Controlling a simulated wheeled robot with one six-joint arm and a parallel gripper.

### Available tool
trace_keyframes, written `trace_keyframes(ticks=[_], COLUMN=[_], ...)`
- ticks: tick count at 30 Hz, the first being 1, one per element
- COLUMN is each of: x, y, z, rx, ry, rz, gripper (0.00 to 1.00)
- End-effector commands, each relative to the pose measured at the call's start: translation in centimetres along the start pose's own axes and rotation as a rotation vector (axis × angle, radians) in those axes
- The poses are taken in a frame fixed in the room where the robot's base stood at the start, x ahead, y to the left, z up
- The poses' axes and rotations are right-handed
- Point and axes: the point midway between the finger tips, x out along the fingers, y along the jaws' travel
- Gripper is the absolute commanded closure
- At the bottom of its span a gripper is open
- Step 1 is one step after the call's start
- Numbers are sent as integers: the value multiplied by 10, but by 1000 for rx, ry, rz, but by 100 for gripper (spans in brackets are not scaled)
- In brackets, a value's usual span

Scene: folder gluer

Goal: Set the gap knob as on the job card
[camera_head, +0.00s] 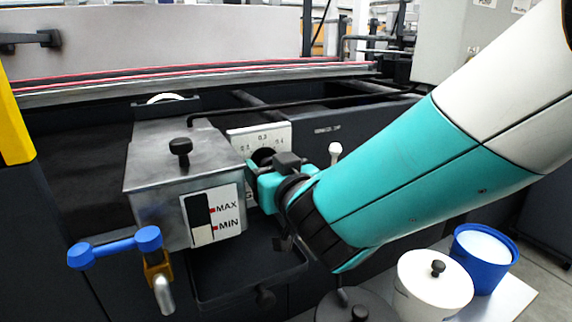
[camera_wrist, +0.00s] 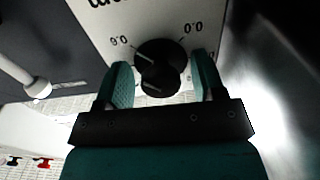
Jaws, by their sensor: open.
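The black round gap knob (camera_wrist: 160,62) is on a white scale plate (camera_wrist: 113,22) in the wrist view, with a light line on its face. The plate's numbers appear upside down there; 0.0 and what looks like 0.6 are legible. In the head view the scale plate (camera_head: 272,136) shows numbers around 0.3, and the knob (camera_head: 263,156) is partly hidden by my gripper (camera_head: 268,182). In the wrist view my gripper (camera_wrist: 161,78) is open, its teal fingers on either side of the knob. Contact cannot be told. No readable job card shows.
A metal glue box (camera_head: 155,160) with a MAX/MIN gauge (camera_head: 212,215) stands left of my gripper. A blue-handled valve (camera_head: 115,248) sticks out in front. A white-knobbed lever (camera_head: 335,149) is right of the plate. White (camera_head: 435,285) and blue (camera_head: 484,247) pots stand lower right.

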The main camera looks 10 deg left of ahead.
Motion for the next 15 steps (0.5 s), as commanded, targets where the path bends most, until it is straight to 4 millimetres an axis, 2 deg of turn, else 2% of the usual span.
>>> trace_keyframes(ticks=[2, 3, 9, 15], x=[0, 0, 0, -1], y=[0, 0, 0, 1], z=[0, 0, 0, 0], rx=[0, 0, 0, -7], ry=[0, 0, -1, -1], rz=[0, 0, 1, 1], gripper=[37, 42, 86, 86])
